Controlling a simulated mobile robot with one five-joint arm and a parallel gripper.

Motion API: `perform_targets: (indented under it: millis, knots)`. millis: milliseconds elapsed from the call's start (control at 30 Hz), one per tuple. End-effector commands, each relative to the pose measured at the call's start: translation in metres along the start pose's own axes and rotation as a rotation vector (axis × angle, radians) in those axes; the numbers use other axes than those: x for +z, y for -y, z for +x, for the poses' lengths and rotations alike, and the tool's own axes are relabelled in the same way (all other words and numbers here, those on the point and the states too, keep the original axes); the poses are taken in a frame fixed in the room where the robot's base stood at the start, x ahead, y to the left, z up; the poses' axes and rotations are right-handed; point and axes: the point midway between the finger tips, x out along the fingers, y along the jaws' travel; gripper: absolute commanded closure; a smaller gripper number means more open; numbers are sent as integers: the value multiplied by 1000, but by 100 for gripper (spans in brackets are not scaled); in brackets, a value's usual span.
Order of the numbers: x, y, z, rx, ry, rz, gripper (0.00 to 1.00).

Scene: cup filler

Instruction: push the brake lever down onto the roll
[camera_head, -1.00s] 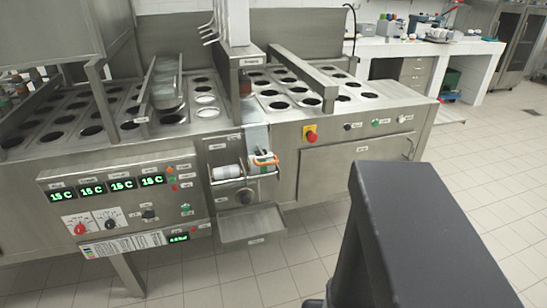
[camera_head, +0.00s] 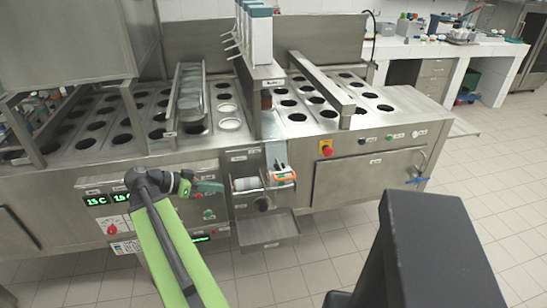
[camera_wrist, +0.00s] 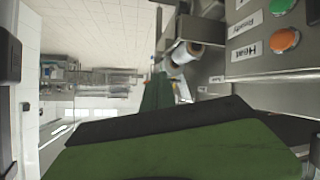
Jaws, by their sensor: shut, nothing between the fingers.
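The roll (camera_head: 246,184) is a pale cylinder in a recess in the middle of the machine's front. It also shows in the wrist view (camera_wrist: 184,53), which is turned sideways. An orange and white part (camera_head: 284,174) with some green sits just right of the roll. I cannot tell for sure whether it is the brake lever; no other lever stands out. My gripper (camera_head: 217,187) is green and shut, with nothing in it. It is left of the roll, in front of the control panel, pointing right. In the wrist view its green fingers (camera_wrist: 156,94) point toward the roll's area.
The control panel (camera_head: 103,214) with displays and knobs is partly behind my arm. A metal tray (camera_head: 268,232) juts out below the roll. A red stop button (camera_head: 326,148) is to the right. In the wrist view, an orange button (camera_wrist: 285,40) is close by.

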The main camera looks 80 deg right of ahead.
Motion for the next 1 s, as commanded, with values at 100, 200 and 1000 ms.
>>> perform_targets:
  millis: [100, 200, 1000]
  knots:
    - [-77, -36, 40, 137, -132, 262, 100]
    - [-102, -52, 56, 185, -202, 376, 100]
    - [-106, -72, 166, 191, -223, 406, 100]
